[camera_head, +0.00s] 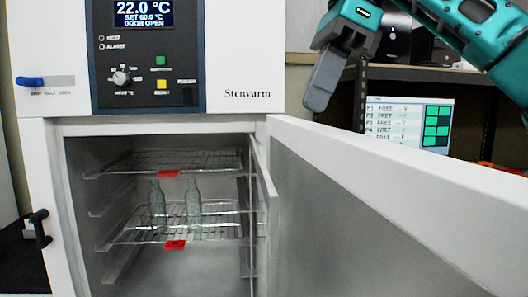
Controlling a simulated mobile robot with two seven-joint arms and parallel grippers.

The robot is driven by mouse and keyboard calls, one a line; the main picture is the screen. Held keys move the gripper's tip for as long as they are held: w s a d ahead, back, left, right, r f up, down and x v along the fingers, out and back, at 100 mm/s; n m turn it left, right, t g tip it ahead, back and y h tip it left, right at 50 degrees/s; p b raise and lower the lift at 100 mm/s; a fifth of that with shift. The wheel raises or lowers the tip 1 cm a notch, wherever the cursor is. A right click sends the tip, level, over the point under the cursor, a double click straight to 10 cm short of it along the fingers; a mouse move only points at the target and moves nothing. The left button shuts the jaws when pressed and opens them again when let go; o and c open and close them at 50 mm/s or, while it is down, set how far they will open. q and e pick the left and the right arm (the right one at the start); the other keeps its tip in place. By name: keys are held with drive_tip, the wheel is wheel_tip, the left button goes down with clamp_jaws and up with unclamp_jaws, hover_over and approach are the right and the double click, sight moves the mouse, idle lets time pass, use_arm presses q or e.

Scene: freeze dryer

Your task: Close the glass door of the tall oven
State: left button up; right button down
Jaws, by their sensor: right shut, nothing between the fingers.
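The tall white oven (244,60) fills the left half of the head view, and its panel display (144,13) reads 22.0 °C and DOOR OPEN. Its outer door (400,180) is swung wide open to the right, toward me. An inner glass door (263,180) shows nearly edge-on at the right side of the chamber and also stands open. My right gripper (318,100) is shut and empty, above the outer door and right of the oven body. I cannot tell whether it touches the door. My left gripper is not in view.
Inside the chamber are wire shelves (190,162) with red tags, and two glass bottles (194,205) stand on the lower one. A black latch (38,228) is on the oven's left edge. Behind the door are a shelf rack (410,72) and a screen (408,122).

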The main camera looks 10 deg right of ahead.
drive_tip(key=shift+w+a, duration=0.1)
drive_tip(key=shift+w, duration=0.15)
use_arm(q)
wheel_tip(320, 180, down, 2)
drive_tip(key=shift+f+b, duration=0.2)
drive_tip(key=shift+b, duration=0.9)
use_arm(e)
drive_tip(key=x, duration=1)
drive_tip(key=shift+s+r, duration=0.1)
